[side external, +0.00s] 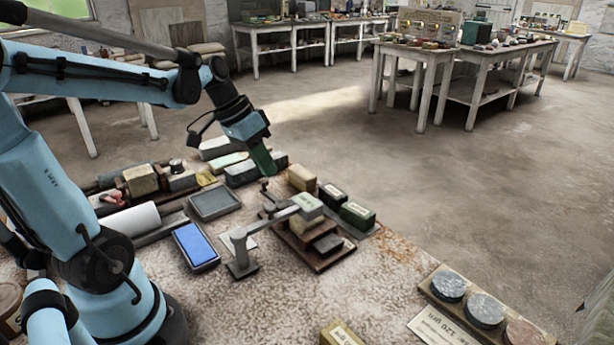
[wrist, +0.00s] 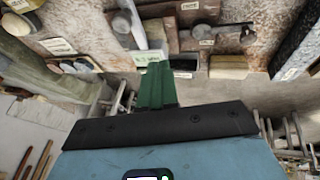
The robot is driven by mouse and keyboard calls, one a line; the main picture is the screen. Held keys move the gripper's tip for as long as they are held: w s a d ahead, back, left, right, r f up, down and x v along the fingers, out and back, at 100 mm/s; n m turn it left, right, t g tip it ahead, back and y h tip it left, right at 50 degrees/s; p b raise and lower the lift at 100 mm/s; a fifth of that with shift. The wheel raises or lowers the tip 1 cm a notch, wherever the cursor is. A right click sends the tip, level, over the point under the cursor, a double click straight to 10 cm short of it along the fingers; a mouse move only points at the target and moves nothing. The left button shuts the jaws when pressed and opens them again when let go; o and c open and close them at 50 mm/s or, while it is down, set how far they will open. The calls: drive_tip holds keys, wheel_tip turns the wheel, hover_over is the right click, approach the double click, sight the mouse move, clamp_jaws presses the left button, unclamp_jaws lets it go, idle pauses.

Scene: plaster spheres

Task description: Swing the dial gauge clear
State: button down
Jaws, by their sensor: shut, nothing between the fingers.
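A grey metal post (side external: 241,262) stands on the bench with a flat arm (side external: 268,223) reaching right over a stack of blocks. This looks like the swinging stand; no dial face can be made out on it. My gripper (side external: 267,172), with green fingers, is shut and empty. It points down in the air above the back of the block stack, apart from the grey arm. In the wrist view my gripper's green fingers (wrist: 157,72) are together, with nothing between them.
Boxed blocks (side external: 357,215) stand right of the stack. A blue-topped tray (side external: 196,246) and a grey tray (side external: 214,204) lie left of the post. Round discs in a wooden holder (side external: 437,296) sit at the front right. The bench front between is mostly clear.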

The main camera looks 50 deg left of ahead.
sight(275, 216)
drive_tip(key=a+m+h, duration=0.1)
drive_tip(key=a+h, duration=0.2)
drive_tip(key=a, duration=0.6)
drive_tip(key=shift+s+r+t, duration=0.15)
drive_tip(key=shift+t, duration=0.25)
drive_tip(key=x, duration=0.9)
drive_tip(key=shift+d+f, duration=0.15)
drive_tip(key=shift+f, duration=0.1)
drive_tip(key=d, duration=0.3)
drive_tip(key=shift+w+d+f, duration=0.1)
drive_tip(key=shift+w+f, duration=0.05)
drive_tip(key=shift+w, duration=0.05)
drive_tip(key=shift+d, duration=0.5)
